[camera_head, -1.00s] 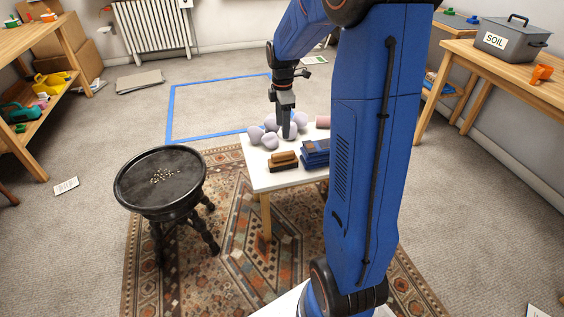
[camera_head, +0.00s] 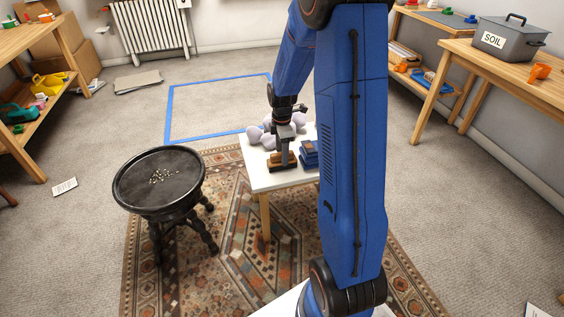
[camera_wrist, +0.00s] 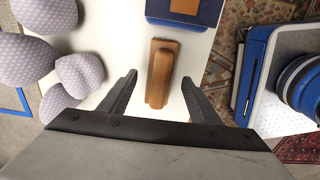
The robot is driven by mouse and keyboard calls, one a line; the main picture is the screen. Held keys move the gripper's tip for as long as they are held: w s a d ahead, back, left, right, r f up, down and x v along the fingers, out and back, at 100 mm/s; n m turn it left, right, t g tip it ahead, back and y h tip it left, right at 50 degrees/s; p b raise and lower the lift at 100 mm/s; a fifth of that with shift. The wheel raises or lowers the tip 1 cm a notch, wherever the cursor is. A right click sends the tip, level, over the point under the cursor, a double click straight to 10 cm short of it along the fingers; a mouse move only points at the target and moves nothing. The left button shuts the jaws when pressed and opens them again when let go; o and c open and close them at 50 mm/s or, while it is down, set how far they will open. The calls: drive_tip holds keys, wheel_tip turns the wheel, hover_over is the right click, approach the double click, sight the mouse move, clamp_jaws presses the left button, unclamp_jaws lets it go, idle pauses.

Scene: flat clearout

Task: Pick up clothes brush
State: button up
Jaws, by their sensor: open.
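The clothes brush (camera_head: 281,164) is a brown wooden block lying near the front edge of a small white table (camera_head: 258,181). In the wrist view the brush (camera_wrist: 162,72) lies lengthwise between and beyond my two fingers, nearer the right one. My gripper (camera_wrist: 160,92) is open and empty, with its fingers spread to either side of the brush's near end. In the head view my gripper (camera_head: 284,157) is over the brush and hides part of it. I cannot tell its exact height above the table.
Pale lilac, dotted rounded objects (camera_wrist: 80,75) lie to the left of the brush in the wrist view. A dark blue stack (camera_head: 310,157) sits just right of it. A black round stool (camera_head: 130,198) with small pale bits stands left of the table on a patterned rug.

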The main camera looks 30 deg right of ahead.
drive_tip(key=shift+f, duration=1.2)
drive_tip(key=c, duration=1.2)
wheel_tip(320, 180, up, 10)
drive_tip(key=shift+o, duration=0.9)
